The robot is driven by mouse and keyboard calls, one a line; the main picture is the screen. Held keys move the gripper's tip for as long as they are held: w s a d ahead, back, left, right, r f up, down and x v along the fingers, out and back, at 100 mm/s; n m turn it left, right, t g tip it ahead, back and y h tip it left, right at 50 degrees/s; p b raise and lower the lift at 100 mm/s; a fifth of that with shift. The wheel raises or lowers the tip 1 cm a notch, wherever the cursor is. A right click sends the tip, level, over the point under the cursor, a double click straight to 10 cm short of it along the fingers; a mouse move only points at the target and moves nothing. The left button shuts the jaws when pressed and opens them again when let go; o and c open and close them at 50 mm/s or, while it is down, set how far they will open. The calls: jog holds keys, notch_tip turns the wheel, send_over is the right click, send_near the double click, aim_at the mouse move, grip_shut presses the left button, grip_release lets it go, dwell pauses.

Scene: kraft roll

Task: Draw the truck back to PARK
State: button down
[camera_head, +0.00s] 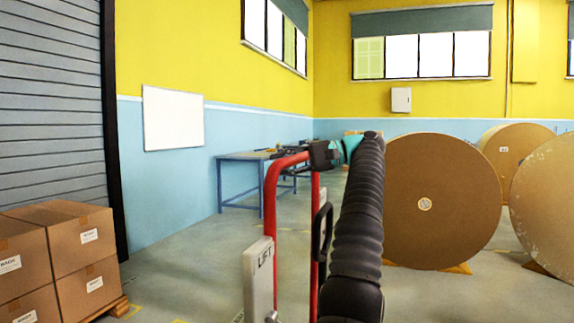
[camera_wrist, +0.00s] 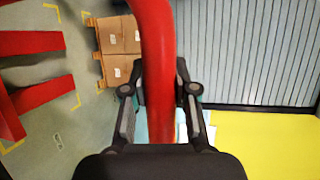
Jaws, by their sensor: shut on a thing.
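The truck's red tubular handle (camera_head: 271,200) stands upright in the middle of the head view, with a grey panel marked LIFT (camera_head: 259,275) at its lower left. My gripper (camera_head: 328,154) is at the top of the handle. In the wrist view my gripper (camera_wrist: 163,92) has one finger on each side of the red handle bar (camera_wrist: 158,50) and is shut on it. The truck's red forks (camera_wrist: 35,95) show at the left of the wrist view, low over the floor. No PARK lettering is readable in either view.
Stacked cartons (camera_head: 62,255) on a pallet stand at the left by the shutter (camera_head: 50,110). Large kraft rolls (camera_head: 440,190) stand at the right on wedges. A blue table (camera_head: 245,157) is by the back wall. Yellow corner marks (camera_wrist: 52,10) lie on the floor near the forks.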

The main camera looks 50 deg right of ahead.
jog(key=shift+w+a, duration=0.3)
jog(key=shift+w, duration=0.1)
jog(key=c, duration=1.2)
grip_release()
jog(key=shift+d+f, duration=0.1)
jog(key=shift+f, duration=0.05)
jog(key=shift+c, duration=0.2)
jog(key=o, duration=0.4)
jog(key=shift+s, duration=0.15)
jog(key=shift+c, duration=0.2)
jog(key=shift+s, duration=0.15)
jog(key=shift+r, duration=0.2)
